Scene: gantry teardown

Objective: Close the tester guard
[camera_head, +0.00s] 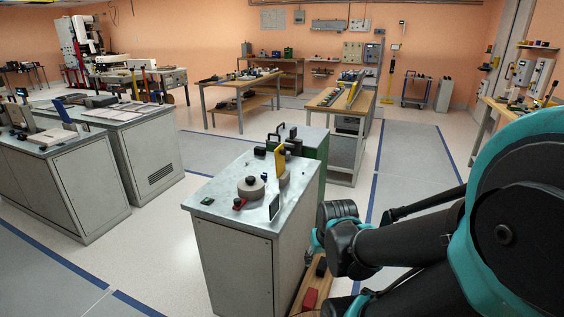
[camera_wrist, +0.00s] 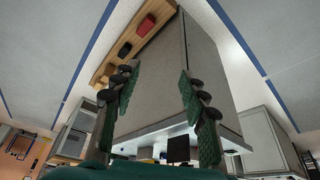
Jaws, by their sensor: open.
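The tester appears to be the device on the grey cabinet (camera_head: 235,235) in the middle of the head view. It has a round grey body (camera_head: 250,188), an upright yellow plate (camera_head: 279,160) and a small dark-framed panel (camera_head: 274,206) at the right edge. I cannot tell for sure which part is the guard, or how far it stands open. In the wrist view a dark panel (camera_wrist: 178,150) shows low between the fingers. My gripper (camera_wrist: 158,82) is open and empty, with green-padded fingers apart and the cabinet side behind them. In the head view my arm is right of the cabinet; the fingertips are not clear.
A wooden shelf (camera_wrist: 112,62) with a red block (camera_wrist: 146,25) and dark blocks runs beside the cabinet. A green cabinet (camera_head: 313,146) stands behind it. More grey cabinets (camera_head: 66,178) are at left. Floor left of the middle cabinet is clear.

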